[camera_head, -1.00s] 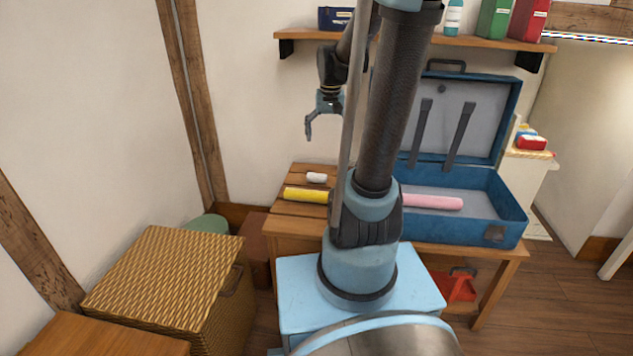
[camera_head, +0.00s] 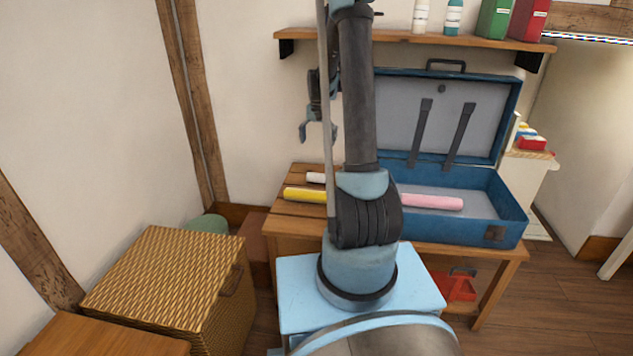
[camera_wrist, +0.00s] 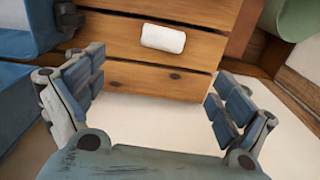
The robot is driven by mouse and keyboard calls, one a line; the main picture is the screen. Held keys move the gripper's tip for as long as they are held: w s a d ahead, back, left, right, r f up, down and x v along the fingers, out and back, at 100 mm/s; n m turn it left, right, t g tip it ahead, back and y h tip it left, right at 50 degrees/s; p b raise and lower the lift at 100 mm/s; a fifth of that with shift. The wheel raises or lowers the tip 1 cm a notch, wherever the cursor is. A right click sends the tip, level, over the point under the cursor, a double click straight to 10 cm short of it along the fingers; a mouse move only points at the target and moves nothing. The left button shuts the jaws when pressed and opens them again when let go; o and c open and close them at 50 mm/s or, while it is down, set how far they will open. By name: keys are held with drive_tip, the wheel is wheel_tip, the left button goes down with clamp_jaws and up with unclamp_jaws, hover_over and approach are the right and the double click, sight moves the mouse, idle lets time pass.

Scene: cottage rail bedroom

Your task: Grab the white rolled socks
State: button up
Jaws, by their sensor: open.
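The white rolled socks (camera_head: 315,178) lie on the left part of the slatted wooden table (camera_head: 290,208), behind a yellow roll, with their right end partly hidden by my arm. In the wrist view the white rolled socks (camera_wrist: 163,38) show whole, a small white bundle on a plank near the top middle. My gripper (camera_head: 318,134) hangs above the table near the wall, above the socks and apart from them. In the wrist view my gripper (camera_wrist: 157,88) is open and empty, its fingers wide apart, with the socks beyond the fingertips.
A yellow roll (camera_head: 304,195) lies in front of the socks. An open blue suitcase (camera_head: 512,205) with a pink roll (camera_head: 432,202) stands on the right. A shelf (camera_head: 400,39) with bottles and boxes is above. A wicker basket (camera_head: 165,280) stands at left.

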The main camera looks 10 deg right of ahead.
drive_tip(key=f, duration=0.1)
hover_over(317, 177)
drive_tip(key=w, duration=0.2)
drive_tip(key=f, duration=1)
drive_tip(key=shift+w+d+f, duration=0.2)
drive_tip(key=shift+d, duration=0.1)
drive_tip(key=shift+s+a+f, duration=0.1)
drive_tip(key=shift+a+f, duration=0.05)
drive_tip(key=shift+f, duration=1.55)
drive_tip(key=shift+s+a+f, duration=0.1)
drive_tip(key=shift+f, duration=1.6)
drive_tip(key=shift+c, duration=0.3)
drive_tip(key=c, duration=1)
